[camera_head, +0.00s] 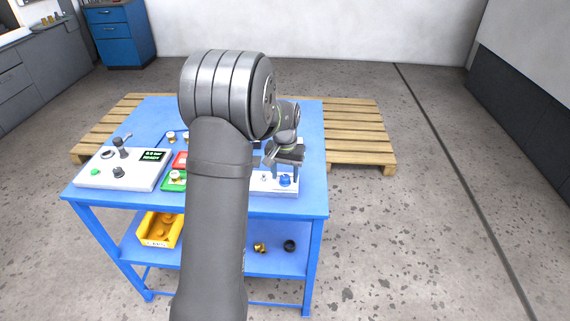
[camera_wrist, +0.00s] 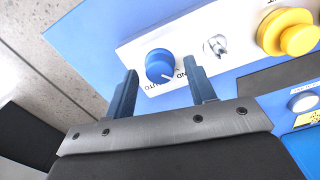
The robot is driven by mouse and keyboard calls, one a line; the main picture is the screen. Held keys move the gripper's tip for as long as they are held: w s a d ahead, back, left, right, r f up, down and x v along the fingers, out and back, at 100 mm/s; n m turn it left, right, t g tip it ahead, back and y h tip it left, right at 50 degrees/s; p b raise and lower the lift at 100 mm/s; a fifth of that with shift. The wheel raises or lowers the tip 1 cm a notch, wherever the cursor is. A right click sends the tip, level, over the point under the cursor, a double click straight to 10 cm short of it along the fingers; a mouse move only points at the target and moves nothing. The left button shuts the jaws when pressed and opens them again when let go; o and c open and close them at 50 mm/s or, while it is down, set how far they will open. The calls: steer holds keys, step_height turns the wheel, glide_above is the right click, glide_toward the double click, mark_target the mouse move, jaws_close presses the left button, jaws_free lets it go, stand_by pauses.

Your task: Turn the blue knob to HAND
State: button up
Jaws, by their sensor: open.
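The blue knob (camera_wrist: 160,65) sits on a white panel (camera_wrist: 139,47). In the wrist view it shows just beyond and between the two fingers of my gripper (camera_wrist: 163,85). A white pointer mark shows at the knob's lower right edge, close to partly hidden lettering that reads like "HAND" and "AUTO". I cannot tell exactly which label it points at. In the head view the blue knob (camera_head: 285,180) is at the right end of the panel, just below my gripper (camera_head: 284,172). The gripper is open, and its fingers appear apart from the knob.
A silver switch (camera_wrist: 215,46) and a yellow button (camera_wrist: 288,32) are beside the knob. The panel stands on a blue table (camera_head: 312,200). A white box with a green display (camera_head: 153,155) is at the left. My arm hides the table's middle.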

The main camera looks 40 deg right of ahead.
mark_target(285, 177)
step_height(285, 177, up, 17)
steer(key=shift+r, duration=0.15)
stand_by(0.7)
step_height(285, 177, down, 18)
steer(key=shift+r, duration=0.25)
stand_by(0.3)
